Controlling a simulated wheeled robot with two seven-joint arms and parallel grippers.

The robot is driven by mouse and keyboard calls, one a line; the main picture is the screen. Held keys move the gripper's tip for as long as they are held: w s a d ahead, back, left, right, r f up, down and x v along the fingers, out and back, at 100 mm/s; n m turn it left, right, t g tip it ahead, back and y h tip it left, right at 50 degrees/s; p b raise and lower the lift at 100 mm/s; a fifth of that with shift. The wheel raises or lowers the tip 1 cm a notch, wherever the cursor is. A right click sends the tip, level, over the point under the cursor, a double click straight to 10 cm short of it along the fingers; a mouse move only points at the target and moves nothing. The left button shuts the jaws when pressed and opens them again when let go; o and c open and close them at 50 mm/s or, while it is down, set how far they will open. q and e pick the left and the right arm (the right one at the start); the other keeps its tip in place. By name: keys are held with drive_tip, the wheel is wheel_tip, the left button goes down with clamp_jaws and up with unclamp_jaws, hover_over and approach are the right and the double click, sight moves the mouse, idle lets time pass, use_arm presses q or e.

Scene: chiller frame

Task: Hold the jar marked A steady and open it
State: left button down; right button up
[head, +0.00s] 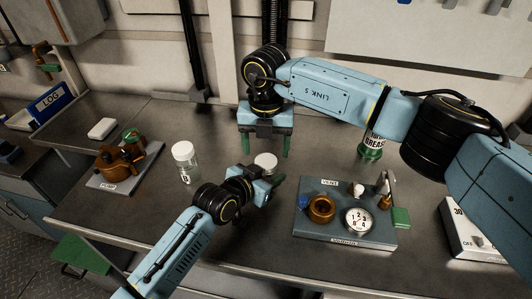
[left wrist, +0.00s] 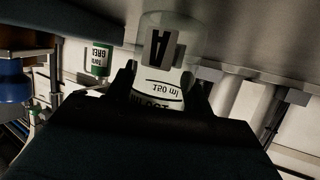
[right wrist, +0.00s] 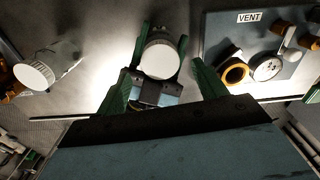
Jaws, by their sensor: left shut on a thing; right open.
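Jar A is clear with a white lid (head: 265,160). Its black A label (left wrist: 160,50) shows in the left wrist view. My left gripper (head: 264,182) is shut around the jar's body, and the jar appears upright. The lid also shows from above in the right wrist view (right wrist: 160,58). My right gripper (head: 267,150) is open and points down above the lid. Its two green fingers stand apart on either side of the lid in the right wrist view, with no contact visible. The left gripper hides most of the jar in the head view.
Another white-lidded jar (head: 185,165) stands to the left. A grey plate with gauge and brown ring (head: 345,240) lies to the right. A brown fixture (head: 122,160) is at far left. A green grease container (head: 371,150) stands behind, partly under my right arm.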

sight(266, 161)
drive_tip(key=shift+m, duration=0.6)
wheel_tip(266, 161, up, 4)
drive_tip(key=shift+r, duration=0.2)
drive_tip(key=shift+c, duration=0.3)
drive_tip(key=shift+f, duration=3.9)
drive_tip(key=c, duration=0.9)
drive_tip(key=o, duration=1)
